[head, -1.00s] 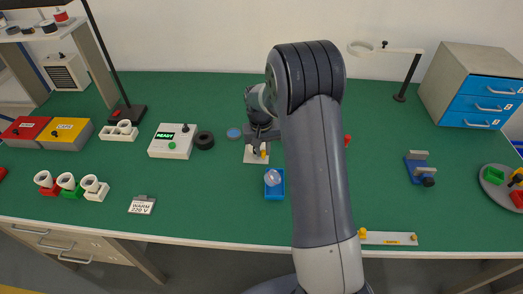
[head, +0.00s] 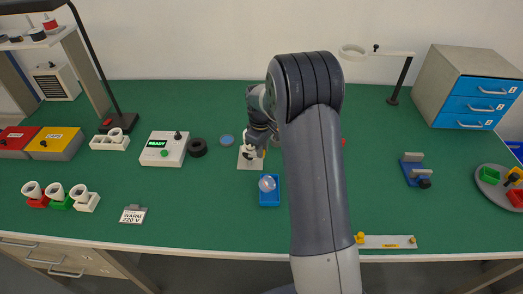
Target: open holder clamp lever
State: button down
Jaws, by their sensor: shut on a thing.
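The bulb holder (head: 248,164), a small light base with a white upright part, stands mid-table. My gripper (head: 257,147) is right over it, pointing down, and is shut on its clamp lever. The fingers and most of the lever are small and partly hidden, so I cannot tell the lever's exact angle. A clear round bulb (head: 267,183) rests in a blue tray (head: 269,201) just in front of the holder.
A white control box (head: 165,149) reading READY and a black ring (head: 198,147) stand to the left. A blue disc (head: 227,140) lies close by. A blue fixture (head: 416,172) stands to the right. My arm hides the table right of the holder.

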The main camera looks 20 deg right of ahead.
jog(key=shift+w+d+n, duration=0.1)
jog(key=shift+w+n, duration=0.15)
jog(key=shift+n, duration=0.25)
jog(key=c, duration=1.3)
grip_release()
jog(key=shift+c, duration=0.2)
notch_tip(320, 180, up, 11)
jog(key=shift+s+a+b, duration=0.2)
jog(key=shift+s+b, duration=0.05)
jog(key=shift+b, duration=0.2)
jog(key=shift+f, duration=0.1)
jog(key=f, duration=0.5)
jog(key=f+p, duration=0.1)
jog(key=f, duration=0.5)
jog(key=shift+w+d, duration=0.2)
jog(key=shift+r, duration=0.1)
